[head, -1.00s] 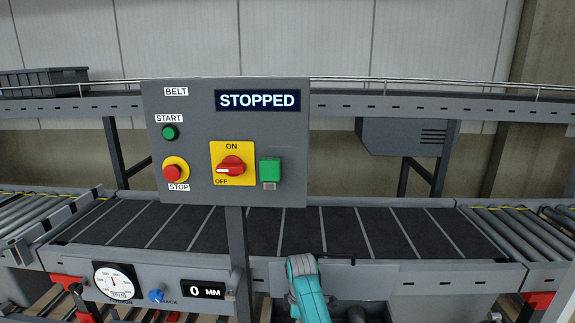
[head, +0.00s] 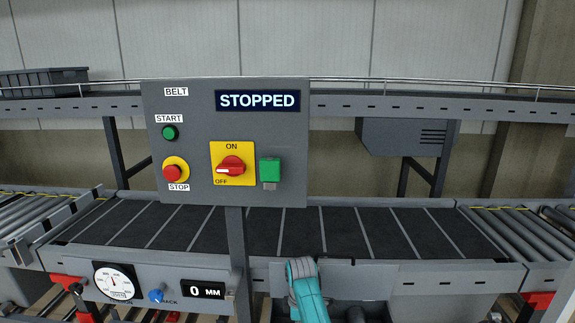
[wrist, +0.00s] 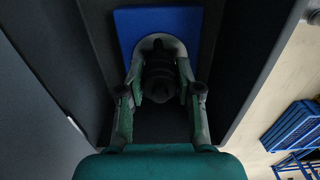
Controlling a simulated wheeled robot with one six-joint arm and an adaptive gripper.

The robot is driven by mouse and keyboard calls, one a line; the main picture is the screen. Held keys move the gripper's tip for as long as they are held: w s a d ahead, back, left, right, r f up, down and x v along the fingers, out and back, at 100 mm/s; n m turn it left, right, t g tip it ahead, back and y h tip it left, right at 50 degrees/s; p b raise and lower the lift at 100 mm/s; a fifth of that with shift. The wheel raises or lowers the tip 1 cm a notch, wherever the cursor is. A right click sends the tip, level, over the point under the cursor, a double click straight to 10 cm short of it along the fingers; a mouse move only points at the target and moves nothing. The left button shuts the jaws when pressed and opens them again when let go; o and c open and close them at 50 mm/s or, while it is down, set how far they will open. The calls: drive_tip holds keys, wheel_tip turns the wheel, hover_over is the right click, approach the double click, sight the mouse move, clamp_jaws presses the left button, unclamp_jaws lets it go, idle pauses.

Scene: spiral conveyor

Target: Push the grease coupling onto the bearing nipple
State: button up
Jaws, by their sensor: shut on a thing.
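In the wrist view my gripper (wrist: 160,68) has its two green-grey fingers closed on a dark, stepped round piece, which I take for the grease coupling (wrist: 159,86). Ahead of it is a pale rounded shape, perhaps the bearing housing (wrist: 160,42), in front of a blue plate (wrist: 156,19). The nipple cannot be made out. It is hidden behind the coupling or lost in shadow, so I cannot tell whether the two touch. In the head view only my teal arm shows at the front edge of the conveyor; the gripper is hidden there.
Dark walls flank the gripper closely in the wrist view. The head view shows the stopped belt (head: 345,232), a control panel (head: 225,190) reading STOPPED with its switch (head: 231,167) toward OFF, a dial gauge (head: 115,281) and a display (head: 203,290) reading 0 MM.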

drive_tip(key=shift+f, duration=0.2)
drive_tip(key=o, duration=1)
drive_tip(key=shift+o, duration=0.2)
wheel_tip(320, 180, up, 12)
drive_tip(key=shift+s, duration=0.15)
